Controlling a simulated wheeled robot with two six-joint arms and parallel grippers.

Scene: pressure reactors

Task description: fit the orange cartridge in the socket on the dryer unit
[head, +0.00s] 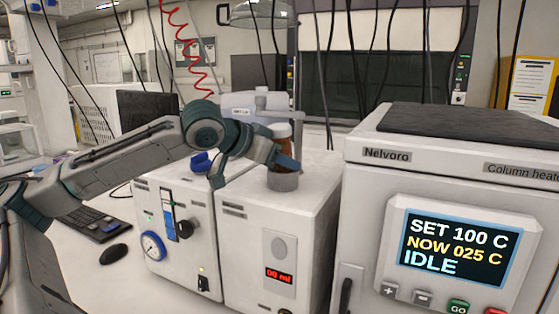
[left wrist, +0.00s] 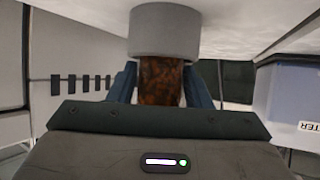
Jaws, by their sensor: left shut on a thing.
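The orange cartridge (head: 284,148) is an upright amber-brown cylinder with a pale cap. It also shows in the left wrist view (left wrist: 161,82). My left gripper (head: 286,163) is shut on it, with a blue finger on each side in the left wrist view (left wrist: 162,88). The socket (head: 283,182) is a short grey ring on top of the white dryer unit (head: 262,232). The cartridge's lower end meets the ring and appears to be inside its mouth; the ring (left wrist: 165,32) hides how deep it sits. My right gripper is in neither view.
The column heater (head: 440,170) stands close on the right, taller than the dryer unit. A white unit with a gauge (head: 153,246) adjoins on the left. A keyboard (head: 100,224) and mouse (head: 116,254) lie on the bench. Cables hang behind.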

